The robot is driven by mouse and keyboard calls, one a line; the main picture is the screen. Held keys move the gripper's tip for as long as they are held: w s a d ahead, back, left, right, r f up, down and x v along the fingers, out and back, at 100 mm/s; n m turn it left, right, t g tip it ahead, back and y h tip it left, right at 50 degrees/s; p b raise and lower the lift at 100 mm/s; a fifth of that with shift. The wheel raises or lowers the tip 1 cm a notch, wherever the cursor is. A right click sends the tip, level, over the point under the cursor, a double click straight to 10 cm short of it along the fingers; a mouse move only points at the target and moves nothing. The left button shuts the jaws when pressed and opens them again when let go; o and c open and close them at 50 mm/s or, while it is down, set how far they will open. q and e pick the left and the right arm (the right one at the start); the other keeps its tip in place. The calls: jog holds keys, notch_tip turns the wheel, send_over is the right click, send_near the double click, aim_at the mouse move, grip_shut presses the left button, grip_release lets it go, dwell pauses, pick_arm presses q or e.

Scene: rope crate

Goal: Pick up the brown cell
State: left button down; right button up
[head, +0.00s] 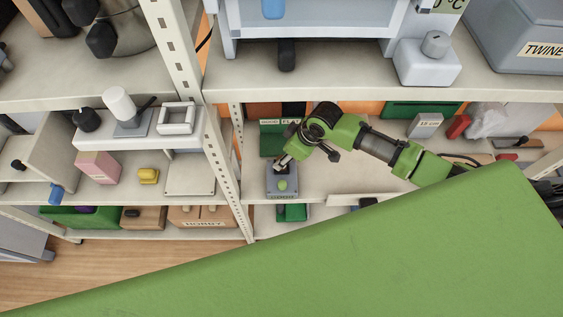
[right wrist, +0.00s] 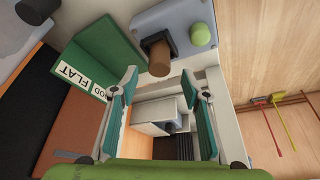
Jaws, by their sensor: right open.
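The brown cell (right wrist: 159,60) is a short brown cylinder with a dark collar behind it. It sits in a grey-blue device (right wrist: 178,15) with a round green knob (right wrist: 203,34). In the head view the device (head: 284,194) stands on the middle shelf, and the cell there is hidden or too small to tell from my gripper. My right gripper (right wrist: 160,82) is open, its two teal-padded fingers on either side of the line to the cell. Nothing is between the fingers, and the cell appears just beyond their tips. In the head view my right gripper (head: 283,160) is over the device's back part. My left gripper is not in view.
A green box labelled FLAT (right wrist: 98,62) stands close beside the device; it also shows in the head view (head: 271,142). A white shelf post (head: 228,170) rises left of the device. Shelf room right of the device is mostly clear.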

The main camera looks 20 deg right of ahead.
jog(key=shift+d+p+x, duration=0.2)
jog(key=shift+p+x, duration=0.1)
jog(key=shift+x, duration=1.95)
jog(key=shift+s+f, duration=0.1)
jog(key=shift+s, duration=0.05)
grip_shut()
